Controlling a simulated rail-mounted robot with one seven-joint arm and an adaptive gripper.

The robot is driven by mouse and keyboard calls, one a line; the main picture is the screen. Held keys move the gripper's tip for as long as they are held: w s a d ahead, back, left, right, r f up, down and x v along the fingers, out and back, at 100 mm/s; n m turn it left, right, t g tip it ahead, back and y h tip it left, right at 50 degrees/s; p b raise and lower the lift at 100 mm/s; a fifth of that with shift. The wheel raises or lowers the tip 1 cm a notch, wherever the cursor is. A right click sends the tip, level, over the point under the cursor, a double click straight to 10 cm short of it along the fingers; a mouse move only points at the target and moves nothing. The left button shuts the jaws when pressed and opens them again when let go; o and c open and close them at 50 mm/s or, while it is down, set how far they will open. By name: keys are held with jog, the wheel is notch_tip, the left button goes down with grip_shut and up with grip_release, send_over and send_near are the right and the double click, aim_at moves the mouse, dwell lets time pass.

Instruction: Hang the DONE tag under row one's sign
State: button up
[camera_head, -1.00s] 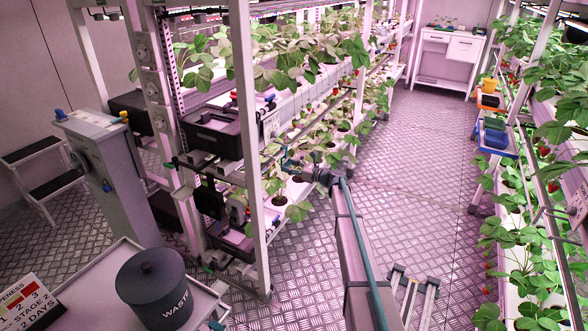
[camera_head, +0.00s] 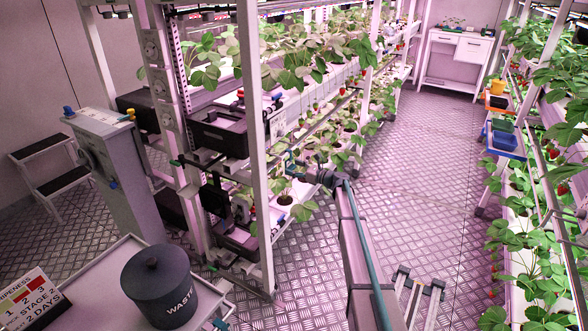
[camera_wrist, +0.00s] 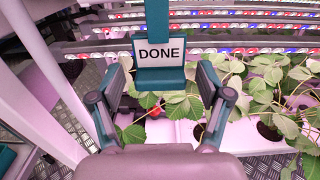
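The DONE tag (camera_wrist: 160,53) is a white plate with black letters on a teal body, upright and facing the camera in the wrist view. A teal strip rises from its top out of the picture. In the head view my gripper (camera_head: 308,174) is beside the left rack at lower-shelf height; the tag is too small to read there. A small white card (camera_head: 277,122) is on the rack near its front post, its print unreadable; I cannot tell if it is row one's sign.
The left plant rack's front post (camera_head: 257,150) stands close to my gripper. Strawberry leaves (camera_wrist: 265,85) lie right of the tag in the wrist view. A waste bin (camera_head: 160,287) stands on a cart at lower left.

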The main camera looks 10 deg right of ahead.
dwell(0.3)
jog(key=v, duration=1.2)
jog(key=s+a+f+n+g+h, duration=0.2)
jog(key=s+a+f+n+g, duration=0.3)
jog(key=s+f, duration=0.55)
jog(key=s+a+f+n+g+h+p, duration=0.1)
jog(key=s+f+n+g+h, duration=0.15)
jog(key=s+f+n, duration=0.8)
jog(key=s+a+f+n+g+h, duration=0.3)
jog(key=s+f, duration=0.4)
jog(key=s, duration=0.8)
jog(key=s+a+f+n+g+h+p, duration=0.1)
jog(key=s+n+g+h, duration=0.2)
jog(key=s, duration=1.8)
jog(key=s+a+f+n+g+h+p, duration=0.1)
jog(key=s+f+n+g+h+p, duration=0.1)
jog(key=s, duration=1.8)
jog(key=n+g+h, duration=0.1)
jog(key=n+g, duration=0.1)
jog(key=g, duration=0.1)
jog(key=shift+s+f, duration=0.25)
jog(key=shift+s, duration=0.15)
jog(key=shift+a+n, duration=0.15)
jog(key=shift+n, duration=0.1)
